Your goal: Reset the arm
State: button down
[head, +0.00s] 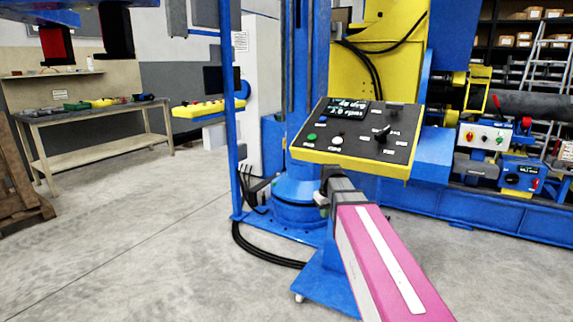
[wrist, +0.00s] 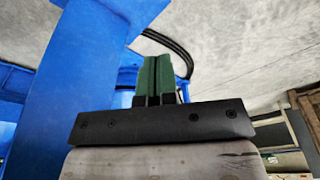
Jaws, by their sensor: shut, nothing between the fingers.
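My arm (head: 385,262), pink and white, reaches from the lower right of the head view up to just below the front edge of a control panel (head: 355,138). My gripper (wrist: 157,80) shows in the wrist view with its two green fingers together and nothing between them. In the head view the fingers are hard to make out at the dark end of the arm. The panel is sloped, dark-faced and yellow-edged, with a lit display, a green button, a white button and a black knob. I cannot tell whether the gripper touches it.
A blue column (head: 305,90) with a round base stands behind the panel, and black cables (head: 262,250) lie on the floor beside it. A workbench (head: 95,112) stands at the far left. A second control box (head: 482,138) is at the right. The floor at left is clear.

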jog(key=s+d+f+m, duration=0.2)
jog(key=s+f, duration=0.6)
jog(key=f, duration=0.1)
jog(key=s+d+f+m+g, duration=0.1)
jog(key=s+d+f+m, duration=0.1)
jog(key=s+f, duration=0.7)
jog(key=shift+s+f+m+g+h, duration=0.2)
jog(key=shift+s+m+g+h, duration=0.1)
jog(key=shift+h, duration=0.1)
